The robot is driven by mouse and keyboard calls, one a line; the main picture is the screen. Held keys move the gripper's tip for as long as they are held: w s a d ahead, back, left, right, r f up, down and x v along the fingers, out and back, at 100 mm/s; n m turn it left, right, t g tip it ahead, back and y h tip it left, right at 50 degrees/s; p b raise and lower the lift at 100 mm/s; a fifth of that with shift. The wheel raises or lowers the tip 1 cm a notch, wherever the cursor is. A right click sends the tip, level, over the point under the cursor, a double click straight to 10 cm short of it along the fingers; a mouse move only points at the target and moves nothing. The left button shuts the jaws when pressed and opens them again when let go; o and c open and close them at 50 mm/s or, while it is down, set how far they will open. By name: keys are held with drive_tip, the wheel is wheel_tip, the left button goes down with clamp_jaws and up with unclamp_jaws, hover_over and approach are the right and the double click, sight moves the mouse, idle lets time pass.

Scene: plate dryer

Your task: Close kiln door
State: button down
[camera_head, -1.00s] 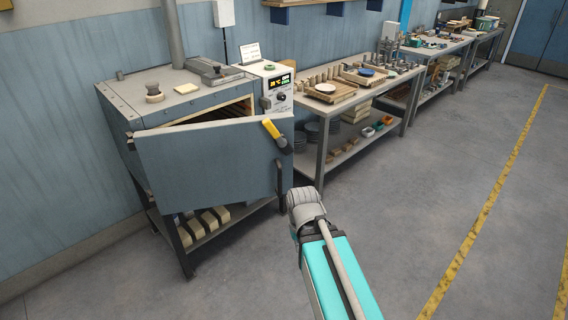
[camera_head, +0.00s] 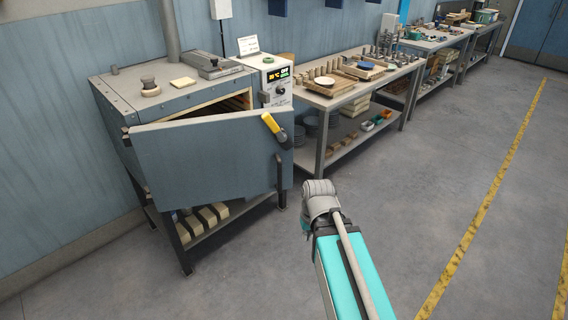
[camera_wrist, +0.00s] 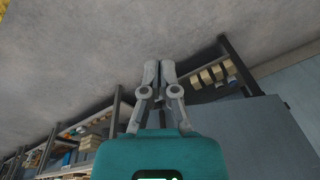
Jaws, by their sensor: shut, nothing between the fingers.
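The kiln (camera_head: 108,92) stands on a stand against the wall at the left. Its blue-grey door (camera_head: 205,158) is ajar: the left edge is at the kiln, and the right edge stands out from it, leaving a wedge-shaped gap at the top. A yellow handle (camera_head: 274,130) and a dark bar (camera_head: 280,177) are at the door's right side. My arm's end is right of the door, apart from it; the fingers are hidden there. In the wrist view my gripper (camera_wrist: 160,66) is shut and empty, with the door (camera_wrist: 245,135) at lower right.
A control box (camera_head: 275,78) stands beside the kiln. Workbenches (camera_head: 325,103) with trays and small parts run along the wall to the right. Blocks (camera_head: 205,218) lie on the shelf under the kiln. The floor (camera_head: 425,170) at right is clear.

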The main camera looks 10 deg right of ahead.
sight(284, 157)
drive_tip(key=w+a+f+n+t+y+b, duration=0.25)
drive_tip(key=w+a+t+b, duration=0.2)
drive_tip(key=w, duration=0.35)
drive_tip(key=w+a+f+n+t+y+b, duration=0.1)
drive_tip(key=w+a+n+t+y+b, duration=0.2)
drive_tip(key=w+b, duration=0.45)
drive_tip(key=w+d+m+t+h+b, duration=0.4)
drive_tip(key=w+d+t+b, duration=0.5)
drive_tip(key=w, duration=0.5)
drive_tip(key=shift+d+f+m+b, duration=0.25)
drive_tip(key=shift+m+b, duration=0.1)
drive_tip(key=shift+m, duration=0.1)
drive_tip(key=shift+w+a+t, duration=0.1)
drive_tip(key=shift+t, duration=0.15)
drive_tip(key=w, duration=0.4)
drive_tip(key=w+a, duration=0.1)
drive_tip(key=w, duration=0.8)
drive_tip(key=shift+w+a, duration=0.35)
drive_tip(key=shift+a, duration=0.1)
